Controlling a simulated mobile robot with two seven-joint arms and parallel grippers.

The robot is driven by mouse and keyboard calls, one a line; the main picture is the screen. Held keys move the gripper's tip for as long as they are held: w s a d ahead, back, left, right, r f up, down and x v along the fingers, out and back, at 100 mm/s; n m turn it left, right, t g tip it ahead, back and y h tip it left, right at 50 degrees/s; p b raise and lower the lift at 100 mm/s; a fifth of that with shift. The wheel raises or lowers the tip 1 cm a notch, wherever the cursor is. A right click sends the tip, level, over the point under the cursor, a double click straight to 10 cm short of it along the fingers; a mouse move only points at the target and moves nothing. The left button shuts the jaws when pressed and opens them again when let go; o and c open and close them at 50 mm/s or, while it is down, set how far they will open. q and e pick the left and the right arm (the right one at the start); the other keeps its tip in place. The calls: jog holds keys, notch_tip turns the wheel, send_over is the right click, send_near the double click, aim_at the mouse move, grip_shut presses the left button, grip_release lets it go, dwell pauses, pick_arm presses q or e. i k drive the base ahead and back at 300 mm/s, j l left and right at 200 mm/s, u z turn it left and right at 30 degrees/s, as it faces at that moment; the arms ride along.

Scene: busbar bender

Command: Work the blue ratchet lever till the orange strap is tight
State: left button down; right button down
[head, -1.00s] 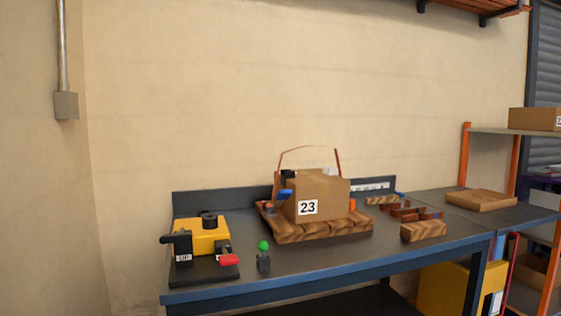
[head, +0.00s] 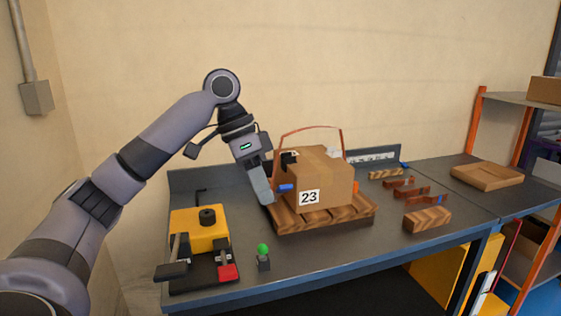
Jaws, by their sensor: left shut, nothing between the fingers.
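A cardboard box (head: 331,186) marked 23 sits on a small wooden pallet (head: 327,217) on the bench. The orange strap (head: 308,128) stands up in a loose arch above the box. The blue ratchet lever (head: 286,188) sticks out at the box's left side, by a black part on the box's upper left edge. My left gripper (head: 267,199) points down just left of the lever, its fingers shut and empty. I cannot tell whether it touches the lever or the pallet. My right gripper is not in view.
A yellow bender (head: 199,229) with black and red handles stands at the bench's left. A green-topped part (head: 263,257) stands in front of the pallet. Wooden blocks (head: 427,220) and brown holders (head: 411,193) lie to the right. The front middle of the bench is clear.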

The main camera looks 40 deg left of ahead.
aim_at(280, 189)
jog(key=i+j, duration=0.25)
jog(key=j, duration=0.15)
jog(key=i+j, duration=0.25)
jog(key=j, duration=0.15)
jog(key=i+j, duration=0.3)
jog(key=j, duration=0.1)
